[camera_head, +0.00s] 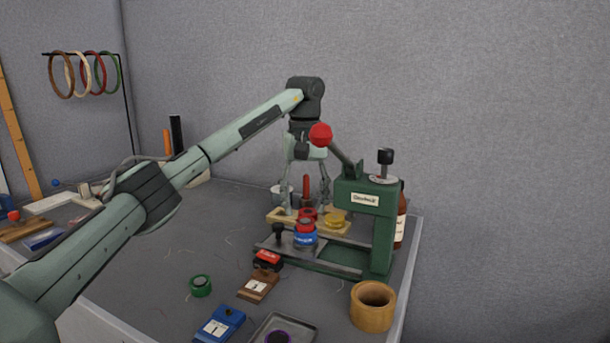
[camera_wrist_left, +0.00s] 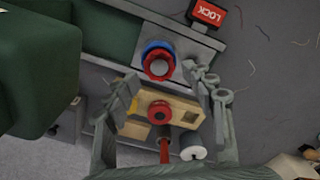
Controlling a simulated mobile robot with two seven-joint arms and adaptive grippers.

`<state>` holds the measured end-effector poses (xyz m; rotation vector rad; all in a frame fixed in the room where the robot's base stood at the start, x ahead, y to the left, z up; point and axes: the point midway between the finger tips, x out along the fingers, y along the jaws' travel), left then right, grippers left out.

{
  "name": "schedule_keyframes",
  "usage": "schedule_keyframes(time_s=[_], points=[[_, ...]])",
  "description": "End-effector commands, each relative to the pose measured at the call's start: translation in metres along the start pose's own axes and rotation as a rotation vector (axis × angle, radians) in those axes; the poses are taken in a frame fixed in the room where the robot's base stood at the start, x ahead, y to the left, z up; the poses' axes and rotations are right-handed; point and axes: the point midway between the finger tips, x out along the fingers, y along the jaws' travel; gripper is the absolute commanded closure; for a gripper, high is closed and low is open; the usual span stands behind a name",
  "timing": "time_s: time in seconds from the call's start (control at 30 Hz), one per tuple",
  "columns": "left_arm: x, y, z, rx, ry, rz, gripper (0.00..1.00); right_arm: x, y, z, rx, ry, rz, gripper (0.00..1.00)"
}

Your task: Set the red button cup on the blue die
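A red ring-shaped piece (camera_head: 308,213) sits on the wooden holder (camera_head: 279,217); in the left wrist view this red piece (camera_wrist_left: 160,112) lies between my fingers. The blue die (camera_head: 304,239) stands on the press's metal slide, with another red ring-shaped piece (camera_head: 305,226) on top of it. It also shows in the left wrist view, with the red ring (camera_wrist_left: 159,67) over the blue die (camera_wrist_left: 157,46). I cannot tell which red piece is the button cup. My left gripper (camera_head: 308,203) is open, pointing down over the holder, fingers apart. My right gripper is not in view.
The green press (camera_head: 381,240) with a red-knobbed lever (camera_head: 320,134) stands right beside the gripper. A yellow piece (camera_head: 335,220) is on the holder. A wooden ring cup (camera_head: 373,306), green roll (camera_head: 200,286) and blue box (camera_head: 220,324) lie in front. The table's left-middle is mostly clear.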

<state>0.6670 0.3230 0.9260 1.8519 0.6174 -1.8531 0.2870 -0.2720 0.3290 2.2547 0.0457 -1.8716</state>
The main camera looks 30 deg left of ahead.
Motion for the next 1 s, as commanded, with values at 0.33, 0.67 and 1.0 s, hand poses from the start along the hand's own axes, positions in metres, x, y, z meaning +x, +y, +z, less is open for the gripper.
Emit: schedule_keyframes(time_s=[0.33, 0.67, 1.0], points=[[-0.073, 0.000, 0.000, -0.001, 0.004, 0.002, 0.46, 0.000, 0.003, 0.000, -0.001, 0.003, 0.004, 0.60], [-0.088, 0.000, 0.000, 0.001, 0.002, 0.002, 0.46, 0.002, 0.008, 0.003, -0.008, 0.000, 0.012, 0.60], [-0.088, 0.001, 0.000, 0.001, 0.002, 0.002, 0.46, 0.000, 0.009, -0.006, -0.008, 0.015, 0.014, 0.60]])
